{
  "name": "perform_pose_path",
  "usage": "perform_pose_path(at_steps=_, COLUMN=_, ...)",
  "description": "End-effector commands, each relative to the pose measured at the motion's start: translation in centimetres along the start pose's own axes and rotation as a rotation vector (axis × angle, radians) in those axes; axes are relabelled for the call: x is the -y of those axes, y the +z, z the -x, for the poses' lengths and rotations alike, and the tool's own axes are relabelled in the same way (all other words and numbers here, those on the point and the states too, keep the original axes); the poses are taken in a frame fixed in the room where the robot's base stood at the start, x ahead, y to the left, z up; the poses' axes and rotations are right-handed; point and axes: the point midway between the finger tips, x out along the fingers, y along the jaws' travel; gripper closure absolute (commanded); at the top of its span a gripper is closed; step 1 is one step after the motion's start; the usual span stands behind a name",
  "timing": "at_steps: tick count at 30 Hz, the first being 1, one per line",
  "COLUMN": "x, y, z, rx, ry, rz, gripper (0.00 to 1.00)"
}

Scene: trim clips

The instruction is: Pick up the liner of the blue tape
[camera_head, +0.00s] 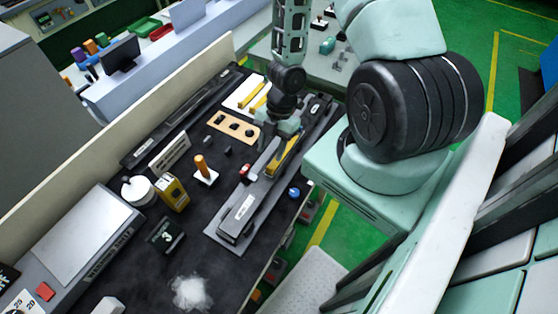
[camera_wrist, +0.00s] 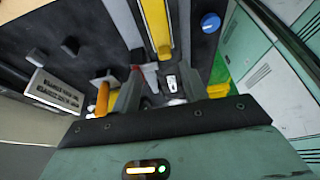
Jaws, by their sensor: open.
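My gripper (camera_head: 281,130) is over the long grey fixture (camera_head: 228,232) near the table's right edge. In the wrist view my gripper (camera_wrist: 160,88) is open, and no held object shows between its fingers. A yellow strip (camera_head: 287,157) lies along the fixture below it; it also shows in the wrist view (camera_wrist: 157,24). A small round blue item (camera_head: 294,191) sits on the table beside the fixture, apart from the gripper; it also shows in the wrist view (camera_wrist: 209,22). I cannot tell whether it is the blue tape, and I cannot make out a liner.
A wooden board with holes (camera_head: 233,127), an orange-handled tool (camera_head: 202,170) and a small red item (camera_head: 245,169) stand left of the fixture. A yellow device (camera_head: 173,194) and white roll (camera_head: 137,191) stand further left.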

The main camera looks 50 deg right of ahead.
Motion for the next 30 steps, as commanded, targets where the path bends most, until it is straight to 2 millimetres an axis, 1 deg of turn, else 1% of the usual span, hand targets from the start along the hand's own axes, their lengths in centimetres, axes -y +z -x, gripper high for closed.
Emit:
perform_pose_path(at_steps=1, x=0.0, y=0.1, z=-0.5, rx=0.000, ry=0.000, rz=-0.001, gripper=0.56)
perform_pose_path(at_steps=5, x=0.1, y=0.1, z=-0.8, rx=0.000, ry=-0.001, rz=-0.001, gripper=0.56)
perform_pose_path(at_steps=7, x=0.1, y=0.1, z=-1.3, rx=0.000, ry=0.000, rz=-0.001, gripper=0.56)
perform_pose_path(at_steps=19, x=0.8, y=0.2, z=-5.4, rx=0.000, ry=-0.004, rz=0.002, gripper=0.56)
perform_pose_path(at_steps=23, x=0.8, y=0.2, z=-5.8, rx=0.001, ry=-0.002, rz=0.001, gripper=0.56)
perform_pose_path(at_steps=30, x=0.8, y=0.1, z=-5.7, rx=0.000, ry=-0.001, rz=0.000, gripper=0.56)
